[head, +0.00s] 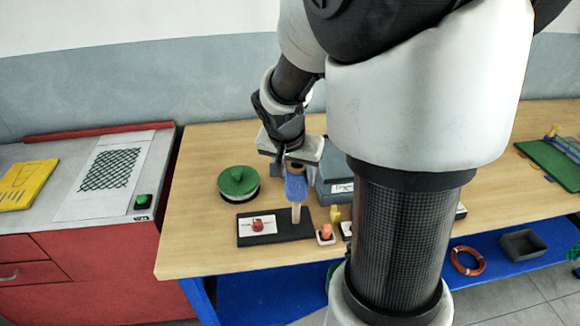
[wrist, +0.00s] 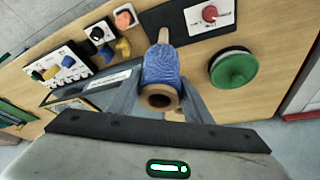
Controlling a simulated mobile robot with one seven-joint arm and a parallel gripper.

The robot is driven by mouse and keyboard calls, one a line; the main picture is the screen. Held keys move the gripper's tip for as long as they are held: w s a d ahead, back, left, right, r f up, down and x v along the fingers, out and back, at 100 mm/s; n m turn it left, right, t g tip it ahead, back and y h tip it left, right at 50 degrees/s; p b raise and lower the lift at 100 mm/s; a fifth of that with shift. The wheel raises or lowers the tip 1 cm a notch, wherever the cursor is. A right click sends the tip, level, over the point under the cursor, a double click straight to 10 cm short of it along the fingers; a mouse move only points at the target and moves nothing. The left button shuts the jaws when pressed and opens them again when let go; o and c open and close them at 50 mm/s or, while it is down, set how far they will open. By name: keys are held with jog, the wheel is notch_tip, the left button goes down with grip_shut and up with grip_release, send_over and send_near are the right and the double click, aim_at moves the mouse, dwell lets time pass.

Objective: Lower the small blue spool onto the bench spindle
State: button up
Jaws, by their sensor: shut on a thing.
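The small blue spool (head: 296,187), blue thread on a tan core, is held between the two fingers of my gripper (head: 289,172). In the wrist view the spool (wrist: 163,68) shows its open bore facing the camera. A pale wooden spindle (head: 296,213) stands on a black base (head: 278,238) on the bench. It shows directly below the spool in the head view and past its far end in the wrist view (wrist: 163,36). The two look roughly in line; I cannot tell whether the spindle's tip is inside the bore.
A red knob (head: 257,224) sits on the same base. A green-topped round reel (head: 238,183) stands left of it. A grey-blue box (head: 337,183) stands close right of the spool, and small orange and yellow pieces (head: 325,232) are near the front edge. My arm hides part of the bench.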

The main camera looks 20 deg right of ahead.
jog(key=shift+f+b, duration=4.7)
jog(key=shift+f, duration=0.05)
jog(key=o, duration=1.2)
